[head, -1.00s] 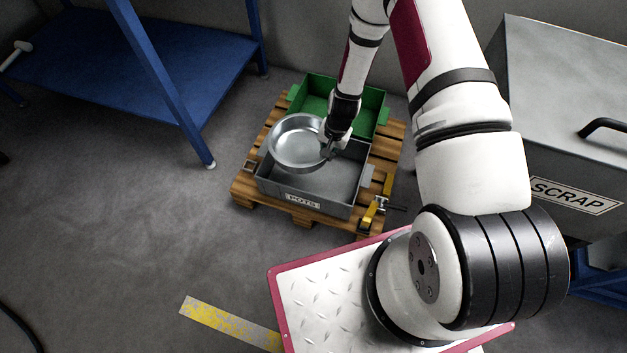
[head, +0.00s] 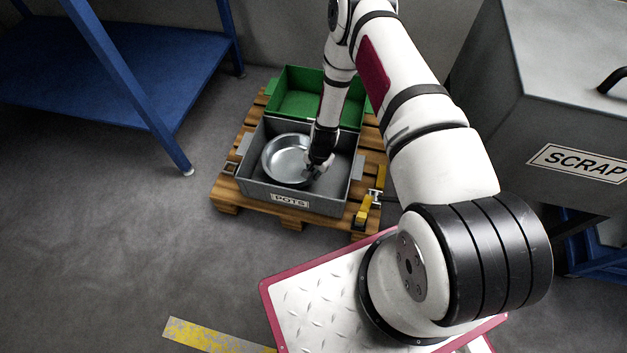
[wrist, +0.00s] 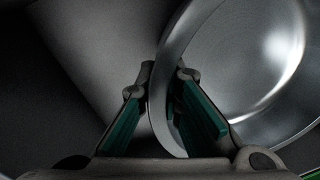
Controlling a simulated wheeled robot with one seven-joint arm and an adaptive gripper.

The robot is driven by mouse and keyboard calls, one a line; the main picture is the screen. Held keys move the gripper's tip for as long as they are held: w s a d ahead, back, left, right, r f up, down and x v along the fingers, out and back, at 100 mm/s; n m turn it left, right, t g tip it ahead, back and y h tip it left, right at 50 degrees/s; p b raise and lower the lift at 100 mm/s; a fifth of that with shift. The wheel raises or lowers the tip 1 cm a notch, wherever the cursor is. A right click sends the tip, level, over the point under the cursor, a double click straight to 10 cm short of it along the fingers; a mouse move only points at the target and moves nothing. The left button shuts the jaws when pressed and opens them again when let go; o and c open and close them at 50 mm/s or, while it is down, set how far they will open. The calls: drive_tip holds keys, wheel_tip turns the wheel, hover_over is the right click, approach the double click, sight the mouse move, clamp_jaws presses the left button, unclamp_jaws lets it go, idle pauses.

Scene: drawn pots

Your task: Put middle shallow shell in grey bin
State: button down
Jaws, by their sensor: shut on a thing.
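The shallow shell (head: 285,158) is a round, silvery metal pan with a low wall. It is inside the grey bin (head: 289,200), which bears a POTS label, at the bin's left and middle. My gripper (head: 315,172) is at the shell's right side, down in the bin. In the wrist view the shell (wrist: 245,75) fills the right side, and its rim passes between the two green-padded fingers of my gripper (wrist: 165,115), which are shut on it. Whether the shell touches the bin floor I cannot tell.
A green bin (head: 300,95) stands directly behind the grey one on the wooden pallet (head: 228,190). A yellow clamp-like piece (head: 365,210) is at the pallet's right. A grey SCRAP box (head: 545,110) stands at right, a blue table (head: 110,75) at left.

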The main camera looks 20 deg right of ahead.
drive_tip(key=shift+f+b, duration=0.65)
drive_tip(key=shift+f, duration=1.2)
drive_tip(key=shift+f, duration=0.15)
drive_tip(key=c, duration=1.8)
unclamp_jaws()
drive_tip(key=shift+o, duration=0.2)
